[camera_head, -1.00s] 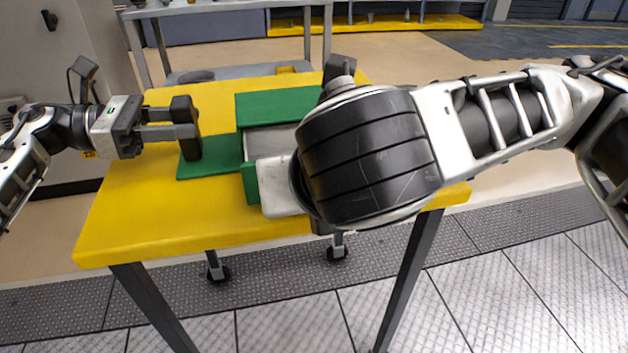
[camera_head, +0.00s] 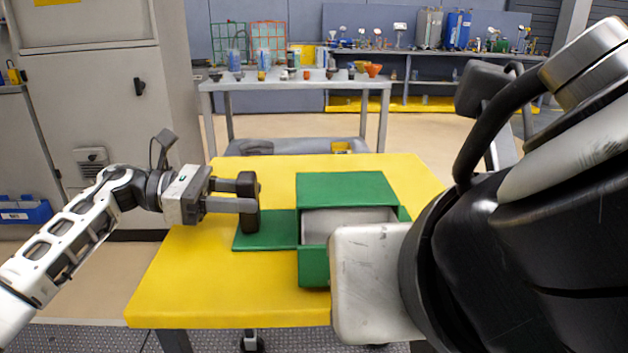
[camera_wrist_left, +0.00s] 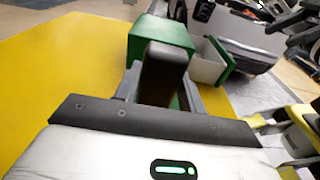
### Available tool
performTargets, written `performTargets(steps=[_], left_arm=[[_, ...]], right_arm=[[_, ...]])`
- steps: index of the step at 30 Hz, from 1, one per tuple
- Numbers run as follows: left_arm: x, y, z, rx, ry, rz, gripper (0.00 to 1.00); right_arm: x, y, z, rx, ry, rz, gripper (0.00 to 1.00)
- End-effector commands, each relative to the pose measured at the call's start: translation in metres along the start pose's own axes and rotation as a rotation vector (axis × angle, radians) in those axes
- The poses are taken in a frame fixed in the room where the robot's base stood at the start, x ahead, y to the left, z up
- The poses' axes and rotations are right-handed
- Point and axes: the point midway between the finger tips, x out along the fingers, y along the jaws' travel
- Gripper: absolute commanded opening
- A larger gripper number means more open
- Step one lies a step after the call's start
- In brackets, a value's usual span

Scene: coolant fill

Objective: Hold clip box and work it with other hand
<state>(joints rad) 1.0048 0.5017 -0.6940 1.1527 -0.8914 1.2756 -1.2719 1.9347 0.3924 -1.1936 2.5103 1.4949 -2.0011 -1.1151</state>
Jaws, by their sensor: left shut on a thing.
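The green clip box (camera_head: 345,187) sits on the yellow table, with a green flange (camera_head: 262,238) reaching left at its base. A pale grey drawer (camera_head: 335,222) with a green front (camera_head: 313,266) stands out of the box toward me. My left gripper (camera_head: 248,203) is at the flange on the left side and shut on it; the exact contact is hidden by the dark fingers. In the left wrist view the fingers (camera_wrist_left: 164,72) overlap the green box (camera_wrist_left: 150,30), and the drawer (camera_wrist_left: 207,64) shows beyond. My right arm covers the drawer's right part; its gripper is not visible.
The yellow table top (camera_head: 200,290) is clear in front of the flange and to the left. A grey bench (camera_head: 290,85) with small containers stands behind. A grey cabinet (camera_head: 95,120) stands at the left. My right arm fills the right foreground.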

Motion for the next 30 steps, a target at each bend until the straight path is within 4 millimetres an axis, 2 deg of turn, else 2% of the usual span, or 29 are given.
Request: performTargets(steps=[11,12,14,23,26,30], left_arm=[[0.0,0.0,-0.001,-0.001,0.001,-0.001,0.22],[0.0,0.0,-0.001,-0.001,0.001,-0.001,0.51],[0.0,0.0,-0.001,-0.001,0.001,-0.001,0.65],[-0.001,0.0,0.0,-0.001,0.0,0.0,0.65],[-0.009,0.001,-0.001,-0.001,0.001,0.002,0.65],[-0.034,0.001,-0.001,-0.001,0.002,0.004,0.65]], right_arm=[[0.001,0.0,0.0,0.0,0.0,0.0,0.53],[0.001,0.0,0.0,0.0,0.0,0.0,0.53],[0.001,0.0,0.0,0.0,0.0,0.0,0.53],[0.001,0.0,0.0,0.001,0.0,0.0,0.53],[0.001,0.0,0.0,0.001,0.0,0.0,0.53],[0.001,0.0,0.0,0.001,0.0,0.0,0.53]])
